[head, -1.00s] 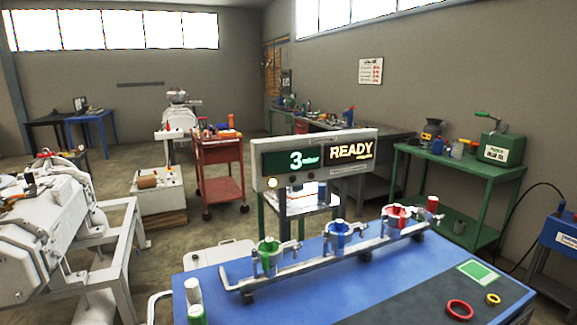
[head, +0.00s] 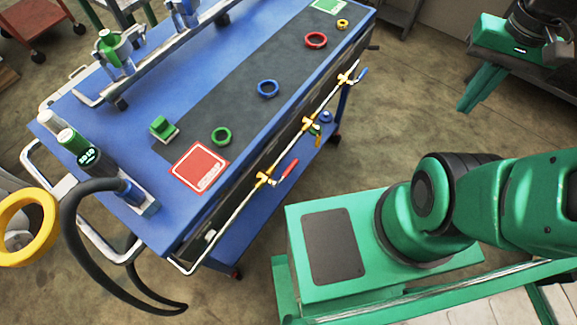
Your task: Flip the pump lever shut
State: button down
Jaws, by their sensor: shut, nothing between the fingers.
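A brass pipe runs along the near side of the blue bench (head: 85,101) and carries brass valves. The nearest valve has a red lever (head: 288,171) that stands out from the pipe. A blue lever (head: 361,75) is at the far valve. A small green block on a pale base (head: 163,128) stands on the bench top. I cannot tell which of these is the pump lever. My gripper (head: 468,104) is at the upper right, its green fingers pointing down, shut and empty. It is apart from the bench and the levers.
Green, blue (head: 268,89) and red (head: 316,40) rings lie on the dark mat, beside a red card (head: 201,167). A black hose (head: 72,215) loops at the bench's left end. A yellow ring (head: 25,228) shows at the left edge. Floor is clear between bench and gripper.

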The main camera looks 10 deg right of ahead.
aim_at(288, 171)
jog(key=z, duration=1.05)
jog(key=k, duration=0.45)
jog(key=u, duration=0.8)
